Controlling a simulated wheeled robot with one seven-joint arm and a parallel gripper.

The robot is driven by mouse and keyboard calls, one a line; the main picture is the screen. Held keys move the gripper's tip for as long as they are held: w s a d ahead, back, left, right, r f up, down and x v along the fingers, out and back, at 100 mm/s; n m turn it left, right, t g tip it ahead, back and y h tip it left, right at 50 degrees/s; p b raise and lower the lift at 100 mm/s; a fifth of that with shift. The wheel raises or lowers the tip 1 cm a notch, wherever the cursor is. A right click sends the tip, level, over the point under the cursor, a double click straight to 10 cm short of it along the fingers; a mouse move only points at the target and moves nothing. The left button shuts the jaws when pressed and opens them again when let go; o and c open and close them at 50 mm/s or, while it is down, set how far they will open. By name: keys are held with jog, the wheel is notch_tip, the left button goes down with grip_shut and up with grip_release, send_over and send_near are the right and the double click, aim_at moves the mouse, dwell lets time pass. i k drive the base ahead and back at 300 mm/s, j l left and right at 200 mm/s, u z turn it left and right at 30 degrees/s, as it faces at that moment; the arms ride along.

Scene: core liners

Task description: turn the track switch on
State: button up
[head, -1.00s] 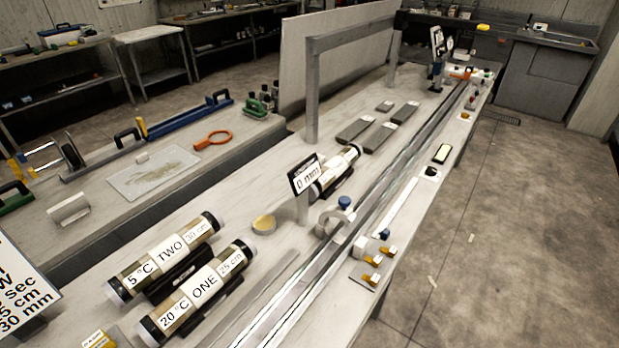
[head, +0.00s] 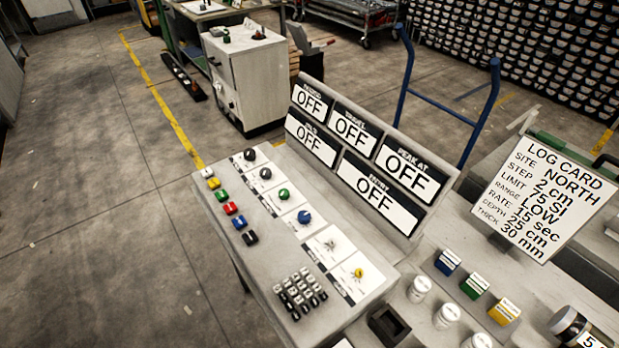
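A sloped control console (head: 262,262) stands at the middle of the head view. Its raised panel has several displays, such as the lower right one (head: 378,203), all reading OFF. Their small labels are hard to read. A row of controls runs along the console: black knobs (head: 265,173), a green knob (head: 284,194), a blue knob (head: 304,216), a small pale control (head: 330,243) and a yellow one (head: 358,271). Beside them is a row of coloured buttons, including a red one (head: 231,208). I cannot tell which control is the track switch. My gripper is out of view.
A keypad (head: 300,293) sits at the console's near end. To the right are a log card (head: 545,195), coloured blocks (head: 475,285) and white-lidded jars (head: 419,289). A blue-handled cart (head: 445,112) and white cabinet (head: 248,75) stand behind. Floor at left is clear.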

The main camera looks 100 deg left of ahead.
aim_at(250, 153)
jog(key=u, duration=2.25)
